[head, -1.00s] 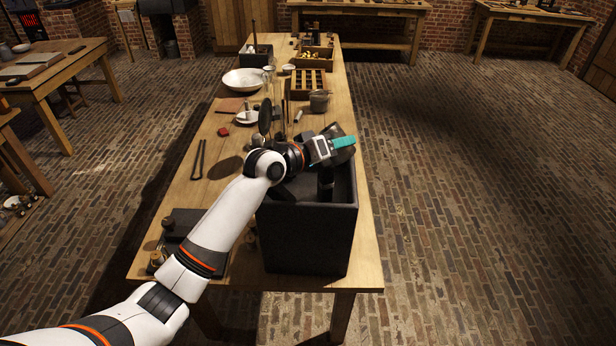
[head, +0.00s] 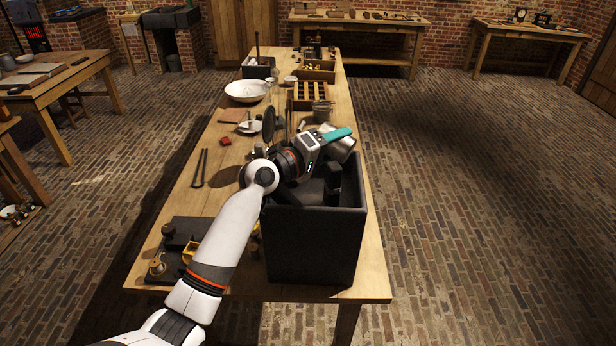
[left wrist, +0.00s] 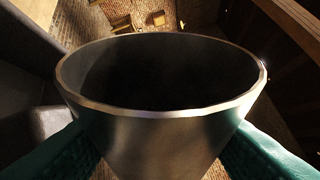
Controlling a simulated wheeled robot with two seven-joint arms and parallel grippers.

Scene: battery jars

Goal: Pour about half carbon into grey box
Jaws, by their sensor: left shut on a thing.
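My left gripper (head: 336,139), with teal fingers, is shut on a metal cup (head: 342,152). It holds the cup tilted above the far right part of the dark grey box (head: 312,246), which stands open at the table's near end. In the left wrist view, the cup's wide rim and metal side (left wrist: 165,135) show between the teal fingers. Its inside is dark, so I cannot tell how much carbon is in it. No falling carbon is visible. The box holds dark block shapes; its floor is mostly hidden. My right gripper is not in view.
A small lidded metal pot (head: 322,111) and a wooden compartment tray (head: 309,95) stand beyond the box. A white bowl (head: 245,91) is farther left. Black tongs (head: 199,168) lie left of my arm. A dark tray (head: 185,245) sits at the near left corner.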

